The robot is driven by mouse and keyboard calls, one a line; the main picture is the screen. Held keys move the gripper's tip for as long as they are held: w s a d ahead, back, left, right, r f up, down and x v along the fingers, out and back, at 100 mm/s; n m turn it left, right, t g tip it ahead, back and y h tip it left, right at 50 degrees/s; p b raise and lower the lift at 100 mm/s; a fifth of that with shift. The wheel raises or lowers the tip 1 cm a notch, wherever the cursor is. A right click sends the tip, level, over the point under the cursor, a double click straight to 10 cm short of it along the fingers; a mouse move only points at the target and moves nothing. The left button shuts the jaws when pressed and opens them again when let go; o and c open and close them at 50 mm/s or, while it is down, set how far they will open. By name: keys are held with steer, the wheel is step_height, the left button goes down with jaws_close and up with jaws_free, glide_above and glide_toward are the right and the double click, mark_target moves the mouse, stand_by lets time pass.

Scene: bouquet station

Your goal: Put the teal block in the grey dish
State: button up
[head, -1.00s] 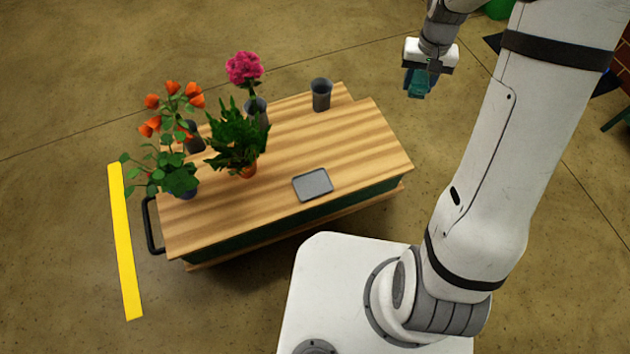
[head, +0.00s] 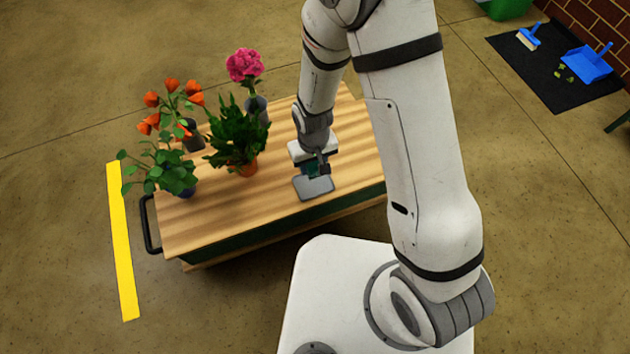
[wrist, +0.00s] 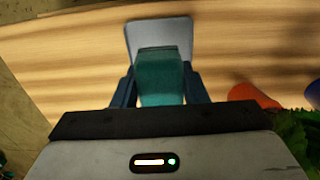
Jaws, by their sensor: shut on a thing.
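The teal block (wrist: 160,72) is held between the two fingers of my gripper (wrist: 158,88) in the wrist view. In the head view my gripper (head: 316,170) is over the table, at the far edge of the grey dish, and the teal block (head: 312,168) shows only in part between the fingers. The grey dish (head: 316,189) is a shallow rectangular tray on the wooden table. In the wrist view the grey dish (wrist: 142,34) shows behind the block, which covers part of it. The height of the block over the dish is hard to tell.
The wooden table (head: 235,213) holds a leafy plant in an orange pot (head: 246,168), a plant with orange flowers (head: 172,120) and a pink flower (head: 245,66) in a grey vase, all left of my gripper. Bare wood lies in front of the plants, left of the dish.

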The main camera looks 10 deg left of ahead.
mark_target(314, 184)
step_height(314, 184, down, 9)
steer(key=b, duration=0.3)
steer(key=shift+w+r, duration=0.1)
steer(key=shift+b, duration=0.35)
steer(key=o, duration=0.9)
